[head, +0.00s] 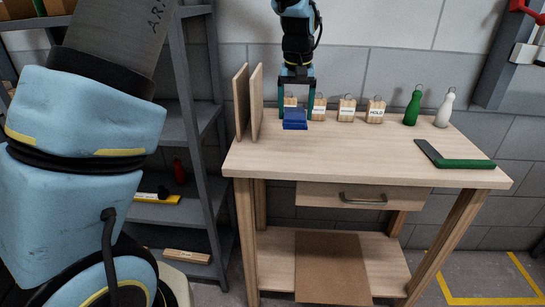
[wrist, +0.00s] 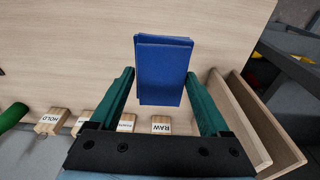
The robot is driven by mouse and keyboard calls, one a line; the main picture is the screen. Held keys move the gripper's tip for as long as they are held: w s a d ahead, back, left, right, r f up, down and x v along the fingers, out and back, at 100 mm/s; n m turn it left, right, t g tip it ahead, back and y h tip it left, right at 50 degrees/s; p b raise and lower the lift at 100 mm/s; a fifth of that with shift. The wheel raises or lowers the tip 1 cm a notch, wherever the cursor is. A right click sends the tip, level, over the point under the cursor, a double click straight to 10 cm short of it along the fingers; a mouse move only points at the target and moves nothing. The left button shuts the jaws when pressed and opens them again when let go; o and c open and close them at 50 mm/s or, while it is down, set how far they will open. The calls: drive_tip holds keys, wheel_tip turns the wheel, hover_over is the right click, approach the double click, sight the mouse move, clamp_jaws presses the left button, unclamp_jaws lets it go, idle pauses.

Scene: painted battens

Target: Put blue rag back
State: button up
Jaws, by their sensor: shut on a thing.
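The blue rag (head: 295,120) is a folded, flat blue block between the fingertips of my gripper (head: 297,112), near the back left of the workbench. In the wrist view the rag (wrist: 163,72) sits between the two green fingers of my gripper (wrist: 161,75), which are shut on its sides. It reaches out beyond the fingertips. I cannot tell whether its underside touches the bench top (head: 350,150) or hangs just above it.
Two upright boards (head: 256,103) stand left of the rag. Several labelled wooden blocks (head: 376,110) line the back edge. A green bottle (head: 412,108) and a white bottle (head: 445,108) stand at right. A green-and-dark item (head: 465,163) lies front right. The bench's middle is clear.

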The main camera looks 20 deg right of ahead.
sight(294, 115)
drive_tip(key=f, duration=0.2)
drive_tip(key=f+p, duration=0.1)
drive_tip(key=f, duration=0.1)
drive_tip(key=shift+a+f, duration=0.2)
drive_tip(key=shift+f, duration=0.05)
drive_tip(key=shift+d+f+p, duration=0.1)
drive_tip(key=shift+f+p, duration=0.5)
drive_tip(key=shift+f, duration=1.75)
drive_tip(key=shift+f, duration=0.1)
drive_tip(key=o, duration=1.2)
drive_tip(key=shift+c, duration=0.2)
drive_tip(key=r, duration=0.4)
drive_tip(key=r+b, duration=0.1)
drive_tip(key=r, duration=0.3)
drive_tip(key=s+r+b, duration=0.1)
drive_tip(key=r, duration=0.3)
drive_tip(key=shift+s+a, duration=0.1)
drive_tip(key=shift+a, duration=0.25)
